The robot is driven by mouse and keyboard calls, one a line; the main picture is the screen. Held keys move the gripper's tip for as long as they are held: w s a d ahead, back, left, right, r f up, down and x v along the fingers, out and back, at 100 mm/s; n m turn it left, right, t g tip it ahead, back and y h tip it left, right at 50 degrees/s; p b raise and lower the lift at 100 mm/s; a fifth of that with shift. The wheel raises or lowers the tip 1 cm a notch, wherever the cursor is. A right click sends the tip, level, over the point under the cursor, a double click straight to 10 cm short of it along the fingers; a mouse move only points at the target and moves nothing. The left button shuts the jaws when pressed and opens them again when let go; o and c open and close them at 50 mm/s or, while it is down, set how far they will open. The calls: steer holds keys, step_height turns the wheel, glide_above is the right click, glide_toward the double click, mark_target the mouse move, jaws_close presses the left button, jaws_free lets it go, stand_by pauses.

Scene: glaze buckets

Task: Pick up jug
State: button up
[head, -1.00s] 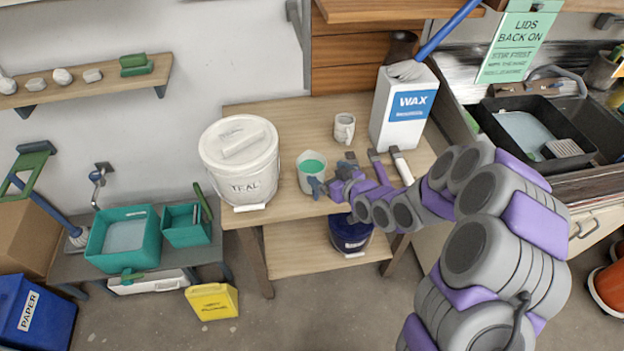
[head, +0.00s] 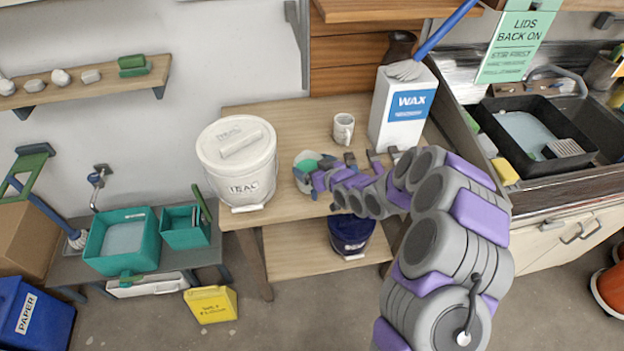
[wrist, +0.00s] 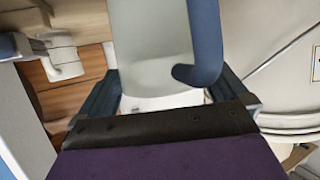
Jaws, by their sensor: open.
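The jug (head: 303,159) is a pale grey vessel with green glaze inside. It stands on the wooden table, between the white bucket and the mug, and my gripper partly covers it in the head view. My gripper (head: 312,175) is at the jug's near side. In the wrist view the jug's grey body (wrist: 152,45) fills the middle, with a blue handle (wrist: 205,45) on its right. The open fingers (wrist: 165,92) show on either side of the jug's body. I cannot tell whether they touch it.
A white lidded bucket (head: 238,165) stands close on the left. A white mug (head: 343,129) and a WAX carton (head: 400,108) stand behind and right. A dark blue bucket (head: 351,235) sits on the lower shelf. The table (head: 290,118) is clear behind the jug.

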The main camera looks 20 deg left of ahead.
steer(key=shift+a, duration=0.1)
steer(key=shift+a+f, duration=0.1)
steer(key=shift+a, duration=0.15)
steer(key=c, duration=0.5)
steer(key=shift+d, duration=0.15)
steer(key=c, duration=1.1)
steer(key=shift+o, duration=0.2)
steer(key=shift+r, duration=0.2)
steer(key=w+d+f+p+v, duration=0.1)
steer(key=p+v, duration=0.1)
steer(key=v, duration=1.4)
steer(key=shift+d, duration=0.4)
steer(key=shift+f, duration=0.2)
